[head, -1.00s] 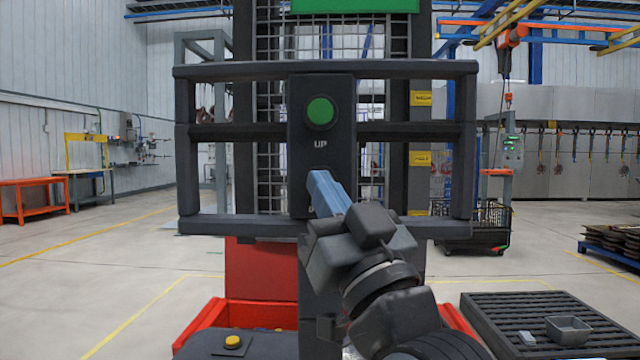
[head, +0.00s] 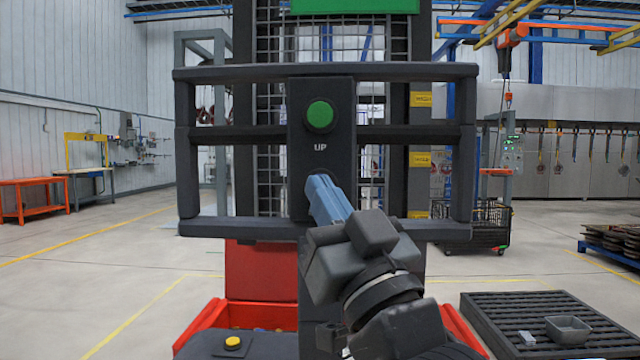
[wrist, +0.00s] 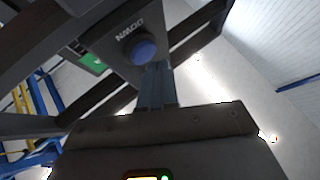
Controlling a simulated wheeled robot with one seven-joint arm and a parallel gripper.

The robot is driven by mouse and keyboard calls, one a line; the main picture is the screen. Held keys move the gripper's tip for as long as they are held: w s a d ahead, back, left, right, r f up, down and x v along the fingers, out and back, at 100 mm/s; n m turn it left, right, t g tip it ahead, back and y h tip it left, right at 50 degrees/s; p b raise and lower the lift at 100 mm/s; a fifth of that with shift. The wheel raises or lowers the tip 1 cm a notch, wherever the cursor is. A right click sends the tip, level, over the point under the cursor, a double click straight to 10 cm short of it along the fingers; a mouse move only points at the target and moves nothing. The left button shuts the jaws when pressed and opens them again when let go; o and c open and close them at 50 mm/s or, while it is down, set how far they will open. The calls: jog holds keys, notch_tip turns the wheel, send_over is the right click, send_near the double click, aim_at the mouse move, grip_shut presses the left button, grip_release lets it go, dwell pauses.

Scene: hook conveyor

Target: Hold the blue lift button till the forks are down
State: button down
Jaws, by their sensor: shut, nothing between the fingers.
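The blue button (wrist: 142,48) sits under the word DOWN on a dark panel, seen in the wrist view. In the head view the gripper hides it. The same panel (head: 341,148) carries a round green button (head: 319,115) labelled UP. My gripper (head: 318,184) is shut and empty, its blue-grey fingers pointing at the lower part of the panel. In the wrist view the fingertips (wrist: 157,66) are at the lower right edge of the blue button. I cannot tell whether they touch it. The forks are not clearly visible.
The panel is fixed on a dark barred frame (head: 400,69) before a mesh mast. A red base (head: 262,275) is below, with a yellow button (head: 232,342) in front. A slatted platform (head: 500,315) with a grey tray (head: 568,329) stands at lower right. Open floor lies left.

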jog(key=shift+s, duration=0.2)
jog(key=shift+s+a+p, duration=0.1)
jog(key=shift+s+p, duration=0.95)
jog(key=shift+s, duration=1.5)
jog(key=s+d+f+m+g+h, duration=0.1)
jog(key=s+d+f+h, duration=0.25)
jog(key=f, duration=0.45)
jog(key=s+d+f+m+h, duration=0.2)
jog(key=s+d+f, duration=0.25)
jog(key=f, duration=0.35)
jog(key=s+d+f+m+g+h, duration=0.1)
jog(key=s+d+f+h, duration=0.15)
jog(key=d+f, duration=0.4)
jog(key=s+d+f+m+g+h, duration=0.1)
jog(key=s+d+f, duration=0.3)
jog(key=s, duration=0.8)
jog(key=s+d+f+m+g+h, duration=0.1)
jog(key=s+d+f+g+h, duration=0.2)
jog(key=s, duration=0.9)
notch_tip(320, 180, down, 4)
jog(key=shift+s+d+r+g, duration=0.25)
jog(key=shift+s+d+g, duration=0.1)
jog(key=shift+g, duration=0.25)
